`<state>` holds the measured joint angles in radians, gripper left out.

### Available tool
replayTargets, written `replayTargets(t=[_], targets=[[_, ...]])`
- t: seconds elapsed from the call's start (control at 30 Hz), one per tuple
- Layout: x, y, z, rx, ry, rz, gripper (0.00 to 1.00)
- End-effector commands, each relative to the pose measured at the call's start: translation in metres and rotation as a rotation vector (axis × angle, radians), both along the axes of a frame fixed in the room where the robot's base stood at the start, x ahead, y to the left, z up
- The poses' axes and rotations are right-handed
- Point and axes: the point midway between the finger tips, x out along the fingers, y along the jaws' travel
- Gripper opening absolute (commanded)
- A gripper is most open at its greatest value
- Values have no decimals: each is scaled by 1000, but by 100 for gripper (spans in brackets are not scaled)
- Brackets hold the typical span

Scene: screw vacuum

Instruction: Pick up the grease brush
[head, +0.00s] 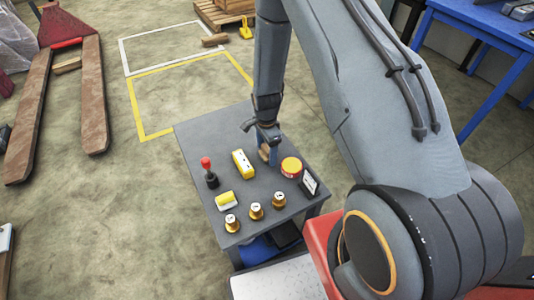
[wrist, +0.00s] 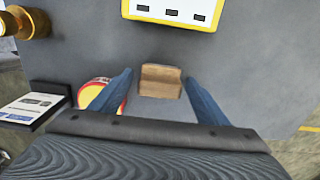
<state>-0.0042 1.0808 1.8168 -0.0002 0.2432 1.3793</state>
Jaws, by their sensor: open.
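A small brown wooden piece, which looks like the grease brush (wrist: 160,80), is on the grey table (head: 195,138). In the wrist view it shows between the two blue fingers of my gripper (wrist: 158,77), with a gap on both sides. In the head view my gripper (head: 268,152) points down over the far right part of the table, and the brush (head: 264,153) is partly hidden by its fingers. My gripper is open and holds nothing. I cannot make out any bristles.
A yellow box (head: 243,164) lies left of the brush. A red and yellow tin (head: 291,167) and a small card stand (head: 310,185) are close on the right. A red-topped black item (head: 209,172), a yellow item (head: 226,200) and brass pieces (head: 256,211) stand further off.

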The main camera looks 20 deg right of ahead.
Motion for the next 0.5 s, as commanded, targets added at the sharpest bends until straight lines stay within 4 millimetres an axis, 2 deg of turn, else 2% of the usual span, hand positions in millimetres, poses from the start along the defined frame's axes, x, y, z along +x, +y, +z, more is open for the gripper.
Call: replayTargets(t=[0.17, 0.27, 0.43, 0.5], targets=[[0, 0, 0, 0, 0, 1, 69], [0, 0, 0, 0, 0, 1, 55], [0, 0, 0, 0, 0, 1, 27], [0, 0, 0, 0, 0, 1, 24]])
